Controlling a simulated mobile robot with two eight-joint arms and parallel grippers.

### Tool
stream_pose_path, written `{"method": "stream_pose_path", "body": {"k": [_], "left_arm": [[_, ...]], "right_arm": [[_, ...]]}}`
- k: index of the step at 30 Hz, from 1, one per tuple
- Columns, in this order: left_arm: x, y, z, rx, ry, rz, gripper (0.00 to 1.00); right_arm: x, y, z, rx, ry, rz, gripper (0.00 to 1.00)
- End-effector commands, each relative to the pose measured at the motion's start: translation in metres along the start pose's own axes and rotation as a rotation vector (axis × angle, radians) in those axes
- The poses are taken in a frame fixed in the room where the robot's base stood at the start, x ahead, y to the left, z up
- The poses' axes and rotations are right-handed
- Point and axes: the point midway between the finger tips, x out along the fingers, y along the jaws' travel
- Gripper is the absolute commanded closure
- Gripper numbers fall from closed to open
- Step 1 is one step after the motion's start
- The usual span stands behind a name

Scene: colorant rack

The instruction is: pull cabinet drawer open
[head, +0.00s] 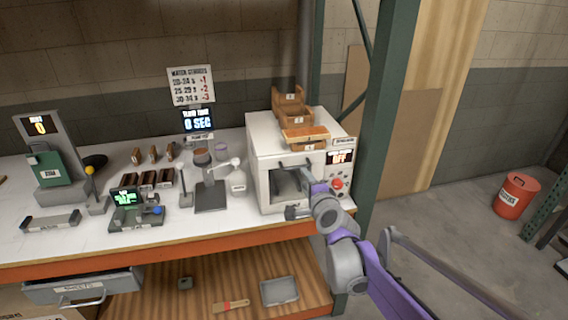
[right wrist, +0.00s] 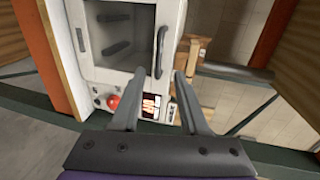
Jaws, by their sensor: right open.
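A grey cabinet drawer (head: 125,283) with a label and a bar handle (head: 82,303) is under the tabletop at the lower left of the head view. I cannot tell how far it is pulled out. My right gripper (head: 304,177) is in front of the white box-shaped unit (head: 267,138) on the bench, far to the right of the drawer. In the right wrist view the gripper (right wrist: 160,73) is open and empty. The unit's dark upright handle (right wrist: 161,52) appears between its fingertips; I see no contact. My left gripper is out of view.
The white unit has a red button (head: 337,184) and a lit display (head: 340,157); wooden bins (head: 291,106) sit on top. Scales and small devices crowd the bench. A green post (head: 385,110) stands close to my right arm. A red bucket (head: 516,196) is on the floor.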

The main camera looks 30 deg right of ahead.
Motion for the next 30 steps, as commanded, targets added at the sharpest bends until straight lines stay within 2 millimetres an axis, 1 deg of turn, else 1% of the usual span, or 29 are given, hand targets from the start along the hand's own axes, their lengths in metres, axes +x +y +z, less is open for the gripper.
{"method": "stream_pose_path", "body": {"k": [5,12,15,18,22,30], "left_arm": [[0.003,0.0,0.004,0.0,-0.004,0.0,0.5],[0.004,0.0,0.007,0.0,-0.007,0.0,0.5],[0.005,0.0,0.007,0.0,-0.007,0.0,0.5],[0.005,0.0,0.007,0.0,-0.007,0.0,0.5],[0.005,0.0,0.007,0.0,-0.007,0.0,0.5],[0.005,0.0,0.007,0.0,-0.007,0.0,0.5]], "right_arm": [[0.023,0.003,0.001,0.0,-0.002,0.002,0.55],[0.068,0.003,0.001,-0.004,-0.003,0.003,0.55],[0.083,0.002,0.001,-0.003,-0.003,0.002,0.55],[0.095,0.002,0.002,-0.004,-0.003,0.003,0.55],[0.102,0.002,0.002,-0.005,-0.003,0.003,0.55],[0.104,0.002,0.002,-0.004,-0.003,0.003,0.55]]}}
